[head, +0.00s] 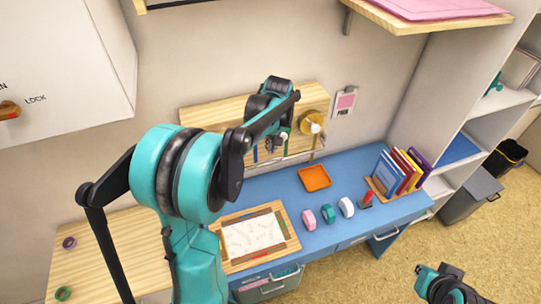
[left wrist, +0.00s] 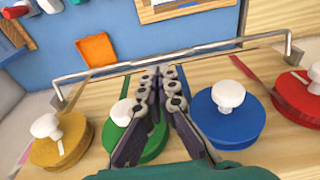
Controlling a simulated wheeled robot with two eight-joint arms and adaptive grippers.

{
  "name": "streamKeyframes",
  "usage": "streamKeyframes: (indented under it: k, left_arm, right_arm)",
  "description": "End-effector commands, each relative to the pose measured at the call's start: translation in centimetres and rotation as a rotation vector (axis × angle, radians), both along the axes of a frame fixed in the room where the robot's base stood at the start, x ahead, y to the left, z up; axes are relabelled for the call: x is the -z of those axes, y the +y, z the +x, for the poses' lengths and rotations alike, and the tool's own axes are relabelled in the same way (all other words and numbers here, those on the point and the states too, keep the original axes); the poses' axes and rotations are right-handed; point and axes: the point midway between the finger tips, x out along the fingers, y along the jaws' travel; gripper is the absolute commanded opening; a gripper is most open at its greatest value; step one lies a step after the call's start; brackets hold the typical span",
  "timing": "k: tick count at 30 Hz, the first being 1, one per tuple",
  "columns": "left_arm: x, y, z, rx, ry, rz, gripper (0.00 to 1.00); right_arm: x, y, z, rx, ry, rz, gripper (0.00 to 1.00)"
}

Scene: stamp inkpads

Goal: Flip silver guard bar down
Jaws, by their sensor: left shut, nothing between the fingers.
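The silver guard bar (left wrist: 225,47) runs across the wooden board (left wrist: 200,78) in the left wrist view, along its edge and bent at both ends. Yellow (left wrist: 60,150), green (left wrist: 118,138), blue (left wrist: 215,125) and red (left wrist: 296,100) inkpads with white knobs are fixed on the board. My left gripper (left wrist: 163,72) is shut and empty. Its fingertips are over the board between the green and blue pads, close to the bar; I cannot tell whether they touch it. In the head view the left arm covers much of the wall-mounted board (head: 215,115). My right gripper (head: 428,271) is low at the right, its fingers unclear.
The blue desk (head: 275,185) below holds an orange tray (head: 314,178), a framed paper board (head: 285,222), pink, green and white rolls, a red stamp and books (head: 398,170). A white cabinet (head: 60,60) hangs at left. Open floor lies at lower right.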

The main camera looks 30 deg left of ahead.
Motion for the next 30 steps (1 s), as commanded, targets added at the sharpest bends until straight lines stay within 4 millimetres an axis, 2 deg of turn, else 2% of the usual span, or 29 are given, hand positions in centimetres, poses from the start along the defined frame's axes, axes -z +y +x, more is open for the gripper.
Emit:
streamKeyframes:
  k: [3,9,30]
  left_arm:
    - [2.2,0.3,0.2,0.0,0.0,0.0,0.0]
    - [4.1,0.5,0.4,0.0,0.0,0.0,0.0]
    - [4.9,0.4,0.2,0.001,-0.027,0.032,0.0]
  right_arm:
    - [0.2,0.0,0.0,0.0,0.0,0.0,0.0]
    - [0.4,0.0,0.0,0.0,0.0,0.0,0.0]
    - [1.0,0.0,0.0,0.0,0.0,0.0,0.0]
